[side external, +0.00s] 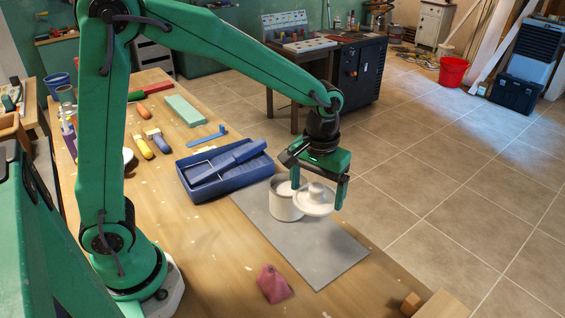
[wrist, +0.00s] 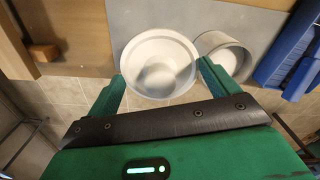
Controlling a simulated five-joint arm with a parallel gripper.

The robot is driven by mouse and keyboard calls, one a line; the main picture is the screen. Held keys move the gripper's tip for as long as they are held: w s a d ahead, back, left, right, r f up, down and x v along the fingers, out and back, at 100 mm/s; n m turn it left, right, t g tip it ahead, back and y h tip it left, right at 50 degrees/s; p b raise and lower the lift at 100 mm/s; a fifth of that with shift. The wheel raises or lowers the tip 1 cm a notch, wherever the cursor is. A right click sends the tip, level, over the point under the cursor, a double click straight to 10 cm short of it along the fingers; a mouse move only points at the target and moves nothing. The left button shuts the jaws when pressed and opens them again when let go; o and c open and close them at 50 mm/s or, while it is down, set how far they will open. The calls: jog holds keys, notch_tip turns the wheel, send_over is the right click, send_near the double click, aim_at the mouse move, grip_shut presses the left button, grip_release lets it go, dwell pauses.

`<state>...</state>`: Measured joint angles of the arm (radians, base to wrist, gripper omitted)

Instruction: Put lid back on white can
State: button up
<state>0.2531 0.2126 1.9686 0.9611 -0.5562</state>
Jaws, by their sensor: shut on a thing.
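The white can (side external: 285,204) stands on the grey mat (side external: 318,252) and its top is open. In the wrist view the can (wrist: 222,56) is right of the lid, and I see into it. The white lid (side external: 314,201) has a raised knob and hangs in front of and to the right of the can in the side view. My gripper (side external: 318,189) is shut on the lid. In the wrist view the lid (wrist: 158,52) sits between the fingers. The lid overlaps the can's edge in the side view; I cannot tell whether they touch.
A blue paint tray (side external: 225,170) with a roller stands behind and left of the can. Brushes (side external: 143,146) and a teal block (side external: 184,110) lie farther back. A pink cloth-like thing (side external: 272,284) and a small wooden block (side external: 411,303) lie near the front. The mat's front part is clear.

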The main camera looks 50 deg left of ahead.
jog(key=w+a+r+n, duration=0.1)
jog(key=a+r+n, duration=0.1)
jog(key=a, duration=1)
jog(key=shift+w+r+n, duration=0.25)
jog(key=shift+w+n, duration=0.15)
jog(key=shift+n, duration=0.2)
jog(key=shift+f, duration=0.2)
jog(key=shift+f, duration=3)
jog(key=shift+f, duration=0.2)
jog(key=o, duration=0.8)
jog(key=shift+c, duration=0.2)
jog(key=shift+r, duration=0.15)
notch_tip(320, 180, up, 7)
dwell(0.3)
